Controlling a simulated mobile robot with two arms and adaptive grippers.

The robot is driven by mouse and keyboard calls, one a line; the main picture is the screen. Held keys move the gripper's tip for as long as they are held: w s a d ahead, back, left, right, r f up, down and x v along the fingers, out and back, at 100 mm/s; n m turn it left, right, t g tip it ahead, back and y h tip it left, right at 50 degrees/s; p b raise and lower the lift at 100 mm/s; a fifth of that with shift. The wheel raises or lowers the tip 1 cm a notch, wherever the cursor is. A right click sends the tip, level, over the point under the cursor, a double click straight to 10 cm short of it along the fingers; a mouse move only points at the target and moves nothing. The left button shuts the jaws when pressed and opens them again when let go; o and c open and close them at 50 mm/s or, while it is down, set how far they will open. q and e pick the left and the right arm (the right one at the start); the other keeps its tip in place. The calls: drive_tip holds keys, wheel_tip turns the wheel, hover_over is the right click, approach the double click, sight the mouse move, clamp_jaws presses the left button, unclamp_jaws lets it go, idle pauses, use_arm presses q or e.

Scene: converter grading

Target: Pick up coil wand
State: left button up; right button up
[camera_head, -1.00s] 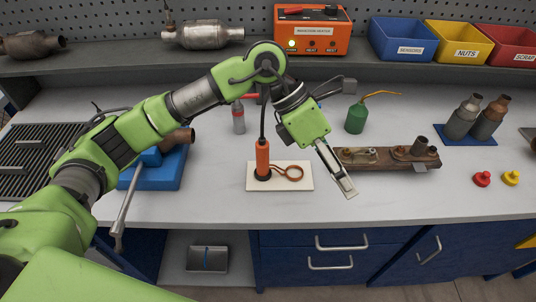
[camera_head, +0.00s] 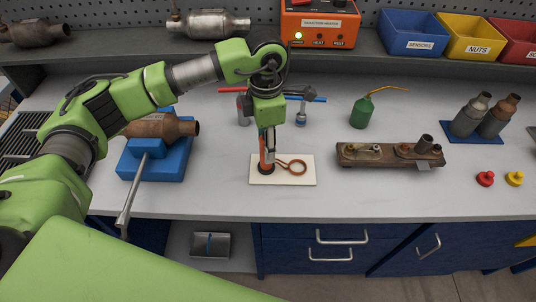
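The coil wand has an orange upright handle (camera_head: 263,158) with a dark foot and a copper-coloured loop (camera_head: 292,167) on its right. It stands on a white pad (camera_head: 300,181) on the bench. My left gripper (camera_head: 269,150) points down at the handle and covers part of it. Its fingers overlap the handle in this view; I cannot tell whether they touch it or how far apart they are. My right gripper is not in view.
A blue vise (camera_head: 165,165) holding a rusty pipe piece stands left. Behind are a green oil can (camera_head: 362,112) and small bottles. A rusty fixture (camera_head: 388,155) lies right. An orange induction heater (camera_head: 318,24) sits on the shelf. Bare bench lies in front of the pad.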

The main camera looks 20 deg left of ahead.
sight(265, 169)
use_arm(q)
drive_tip(key=shift+f, duration=0.3)
wheel_tip(265, 169, down, 4)
drive_tip(key=p, duration=0.2)
drive_tip(key=shift+s+d+r+p, duration=0.1)
drive_tip(key=shift+s+r+p, duration=0.05)
drive_tip(key=shift+r+p, duration=0.15)
drive_tip(key=shift+f, duration=0.7)
drive_tip(key=shift+r, duration=0.1)
clamp_jaws()
